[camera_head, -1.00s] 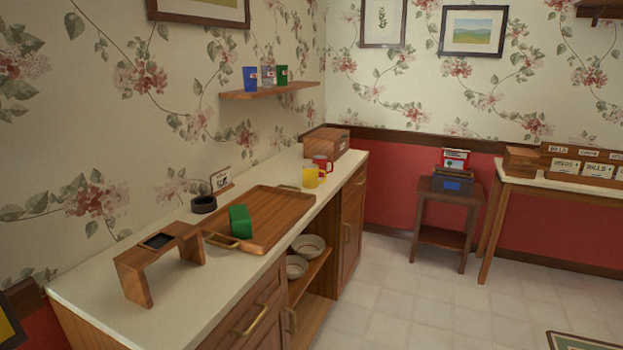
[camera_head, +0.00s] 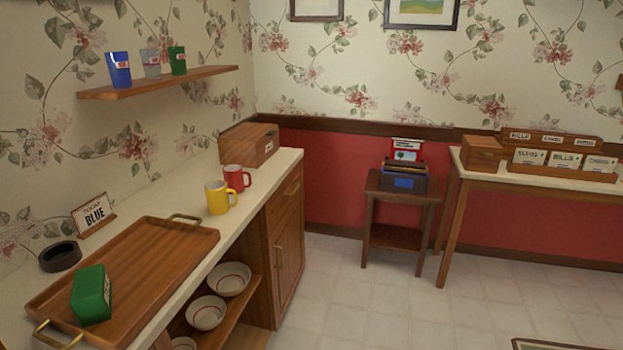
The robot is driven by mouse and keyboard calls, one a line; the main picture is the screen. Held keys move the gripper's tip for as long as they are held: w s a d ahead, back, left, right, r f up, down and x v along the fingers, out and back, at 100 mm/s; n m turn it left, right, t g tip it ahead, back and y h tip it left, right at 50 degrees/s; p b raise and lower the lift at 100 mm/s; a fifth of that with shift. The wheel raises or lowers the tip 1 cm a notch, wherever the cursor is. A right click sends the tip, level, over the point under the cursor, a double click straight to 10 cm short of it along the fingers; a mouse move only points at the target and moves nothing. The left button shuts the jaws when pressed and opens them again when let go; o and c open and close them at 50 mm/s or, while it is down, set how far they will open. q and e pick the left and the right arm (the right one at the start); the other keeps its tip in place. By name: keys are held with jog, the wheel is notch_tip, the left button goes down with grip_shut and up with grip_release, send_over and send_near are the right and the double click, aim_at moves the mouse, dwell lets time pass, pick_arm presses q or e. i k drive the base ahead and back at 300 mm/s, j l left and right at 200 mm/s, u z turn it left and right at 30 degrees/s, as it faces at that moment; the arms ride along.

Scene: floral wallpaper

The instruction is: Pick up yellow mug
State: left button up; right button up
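The yellow mug (camera_head: 217,198) stands upright on the pale countertop, near its front edge and just beyond the far end of the wooden tray. A red mug (camera_head: 236,179) stands right behind it and is partly hidden by it. The yellow mug's handle points to the right. Neither of my grippers shows in the head view.
A wooden tray (camera_head: 160,265) with a green box (camera_head: 91,295) on it fills the near counter. A dark ring-shaped dish (camera_head: 60,257), a "BLUE" sign (camera_head: 93,215) and a wooden box (camera_head: 249,146) also stand there. Bowls (camera_head: 228,279) sit below.

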aim_at(217, 192)
jog(key=i+l, duration=0.15)
jog(key=i, duration=0.5)
jog(key=i+l, duration=0.1)
jog(key=i, duration=0.5)
